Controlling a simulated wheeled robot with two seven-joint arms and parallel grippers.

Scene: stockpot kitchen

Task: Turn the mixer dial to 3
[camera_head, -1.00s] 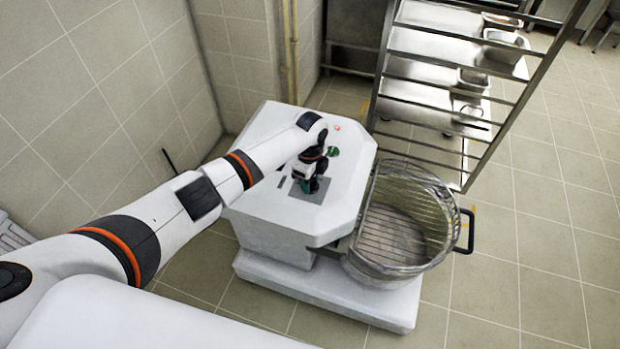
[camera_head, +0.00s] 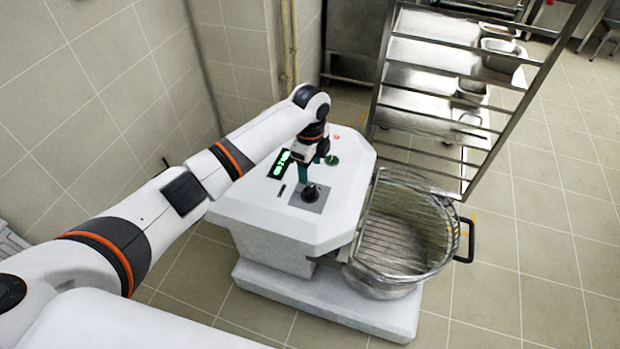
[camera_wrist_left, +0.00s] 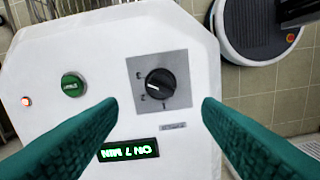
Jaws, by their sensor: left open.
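The mixer dial (camera_head: 310,193) is a black round knob on a grey square plate on top of the white mixer (camera_head: 340,217). In the left wrist view the dial (camera_wrist_left: 160,84) shows upside down, with small marks on the plate to its left. Its pointer is too small to read surely against them. My left gripper (camera_head: 305,180) has green fingers, is open and empty, and is above the dial, apart from it. In the left wrist view the fingers stand on either side below the dial. My right gripper is not in view.
A green button (camera_wrist_left: 73,85) and a small red light (camera_wrist_left: 26,101) are on the same top. A wire-guarded bowl (camera_head: 400,235) and a metal rack (camera_head: 440,95) stand to the right. The tiled wall is at left.

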